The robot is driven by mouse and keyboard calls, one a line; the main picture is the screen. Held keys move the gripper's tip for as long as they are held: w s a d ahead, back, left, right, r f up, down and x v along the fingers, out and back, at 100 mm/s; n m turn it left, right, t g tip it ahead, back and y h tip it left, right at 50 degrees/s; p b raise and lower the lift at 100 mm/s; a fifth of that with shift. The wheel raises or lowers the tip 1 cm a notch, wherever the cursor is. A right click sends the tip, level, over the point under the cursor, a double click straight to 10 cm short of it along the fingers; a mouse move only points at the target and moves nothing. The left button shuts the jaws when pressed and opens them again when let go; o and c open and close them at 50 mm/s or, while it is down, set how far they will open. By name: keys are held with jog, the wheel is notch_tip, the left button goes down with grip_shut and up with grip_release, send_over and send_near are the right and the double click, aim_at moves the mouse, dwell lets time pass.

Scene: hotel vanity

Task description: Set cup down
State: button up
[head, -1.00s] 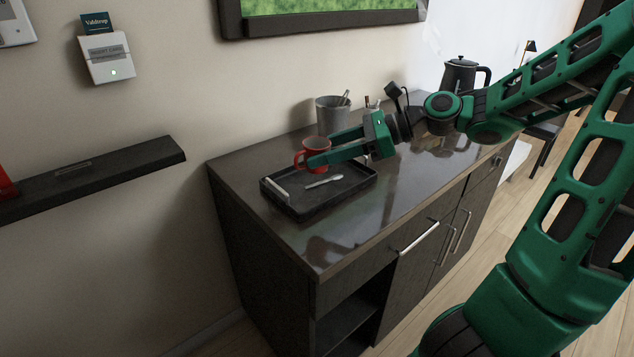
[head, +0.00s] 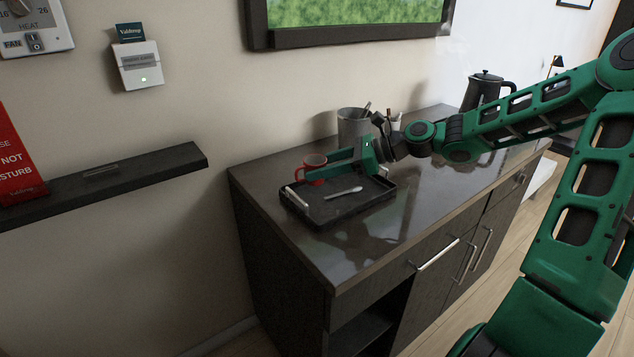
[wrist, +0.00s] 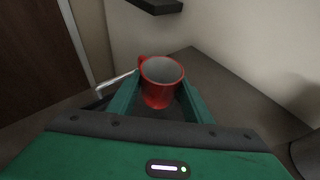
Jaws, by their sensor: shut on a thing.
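A red cup (head: 314,165) with a pale inside is upright between the green fingers of my gripper (head: 322,170), over the back left part of the black tray (head: 345,216). My gripper is shut on the cup. In the wrist view the cup (wrist: 160,84) sits between the two fingertips, its handle towards the upper left. The cup's base is partly hidden by a finger and the tray rim, so I cannot tell whether it touches the tray floor.
A pale spoon (head: 343,193) and a white stick-like item (head: 296,198) lie in the tray. A grey bin (head: 354,128) stands behind it, with a dark kettle (head: 484,90) farther right. The dark counter (head: 345,252) in front of the tray is clear.

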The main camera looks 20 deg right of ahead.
aim_at(319, 181)
jog(key=shift+w+a+f, duration=0.15)
jog(key=shift+w+f, duration=0.15)
jog(key=shift+w, duration=0.15)
jog(key=shift+f, duration=1.95)
jog(key=shift+f, duration=0.1)
jog(key=o, duration=1.1)
jog(key=v, duration=1.1)
jog(key=shift+s+d+r, duration=0.15)
jog(key=shift+d+r, duration=0.15)
jog(key=shift+s+d+r, duration=0.1)
jog(key=shift+d, duration=0.05)
